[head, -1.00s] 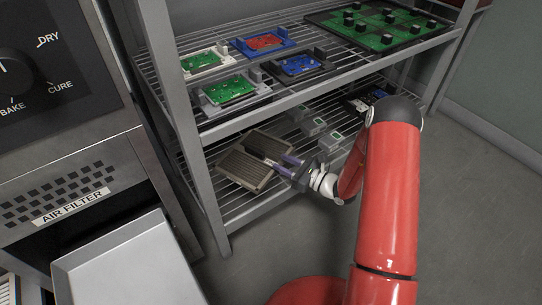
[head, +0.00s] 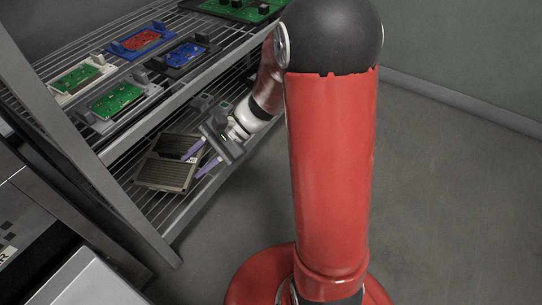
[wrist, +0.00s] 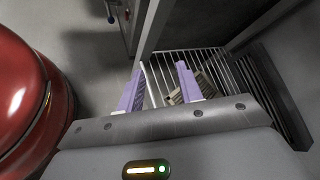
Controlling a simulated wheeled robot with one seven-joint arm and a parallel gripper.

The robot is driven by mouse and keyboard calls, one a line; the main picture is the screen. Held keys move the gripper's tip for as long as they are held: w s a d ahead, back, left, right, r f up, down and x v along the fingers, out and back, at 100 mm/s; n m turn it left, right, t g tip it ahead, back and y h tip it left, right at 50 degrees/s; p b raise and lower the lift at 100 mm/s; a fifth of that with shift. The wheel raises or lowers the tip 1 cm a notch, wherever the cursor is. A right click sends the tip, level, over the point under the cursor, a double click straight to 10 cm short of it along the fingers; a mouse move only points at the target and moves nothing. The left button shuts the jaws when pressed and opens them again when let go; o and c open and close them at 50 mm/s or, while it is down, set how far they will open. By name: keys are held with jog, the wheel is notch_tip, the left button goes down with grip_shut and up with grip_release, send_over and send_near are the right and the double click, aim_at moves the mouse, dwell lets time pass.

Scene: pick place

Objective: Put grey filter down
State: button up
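Two flat slatted filters lie side by side on the lower wire shelf in the head view. The nearer one is a brownish filter (head: 163,174) and the one behind it is a darker grey filter (head: 178,146). My gripper (head: 192,166) is at the shelf's front edge, just right of the filters, with its purple fingers spread apart. In the wrist view my gripper (wrist: 160,70) is open with nothing between the fingers. Part of the brownish filter (wrist: 207,83) shows by the right finger. I cannot tell whether a finger touches a filter.
The upper shelf holds circuit boards in fixtures, including a green board (head: 117,98) and a blue board (head: 187,53). The shelf's front post (head: 95,190) stands left of the filters. A dark slatted surface (wrist: 268,95) is close on the right in the wrist view. Floor at right is clear.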

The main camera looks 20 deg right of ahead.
jog(key=s+d+r+n+t+h, duration=0.6)
jog(key=s+d+r+n+h, duration=0.4)
jog(key=s, duration=0.4)
jog(key=shift+s+d+r+h, duration=0.4)
jog(key=shift+d+r+h, duration=0.35)
jog(key=shift+d+h, duration=0.3)
